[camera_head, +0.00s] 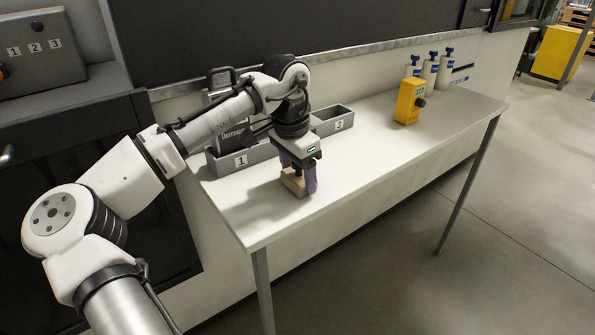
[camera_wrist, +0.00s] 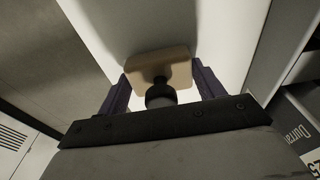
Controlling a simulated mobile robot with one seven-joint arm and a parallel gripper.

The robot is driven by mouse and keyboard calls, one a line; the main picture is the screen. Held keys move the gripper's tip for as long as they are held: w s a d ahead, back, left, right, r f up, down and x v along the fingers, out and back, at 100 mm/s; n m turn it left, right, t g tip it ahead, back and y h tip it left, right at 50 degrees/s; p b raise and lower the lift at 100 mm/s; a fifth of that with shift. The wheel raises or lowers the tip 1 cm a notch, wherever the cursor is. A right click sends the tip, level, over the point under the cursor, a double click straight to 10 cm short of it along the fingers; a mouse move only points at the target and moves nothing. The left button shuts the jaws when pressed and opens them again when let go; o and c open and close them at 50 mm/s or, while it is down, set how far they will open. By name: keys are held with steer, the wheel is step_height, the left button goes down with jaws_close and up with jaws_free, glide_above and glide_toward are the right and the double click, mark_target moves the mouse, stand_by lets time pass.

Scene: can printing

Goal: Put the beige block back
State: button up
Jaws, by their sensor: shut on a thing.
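The beige block (camera_head: 292,182) is low over the front of the white table, below my gripper (camera_head: 299,186). My gripper is shut on it, with a purple finger on each side. In the wrist view the beige block (camera_wrist: 176,62) is a flat, square-edged piece with a dark round knob (camera_wrist: 160,94) in front of it, between the fingers of my gripper (camera_wrist: 161,84). I cannot tell whether the block touches the table. A grey tray (camera_head: 241,160) numbered 1 and 3 stands behind my gripper; my arm hides its middle part.
A dark device with lettering (camera_head: 231,138) stands by the tray's left part. The compartment at label 3 looks empty. A yellow handheld device (camera_head: 407,103) and several white bottles (camera_head: 430,70) stand farther right. The white table (camera_head: 365,150) is clear at its middle and front right.

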mark_target(292, 177)
steer(key=o, duration=0.9)
steer(key=shift+f, duration=0.15)
steer(key=shift+o, duration=0.2)
step_height(292, 177, up, 12)
steer(key=a, duration=0.1)
steer(key=shift+s+a+p, duration=0.15)
steer(key=shift+s+p, duration=0.15)
steer(key=shift+s, duration=0.15)
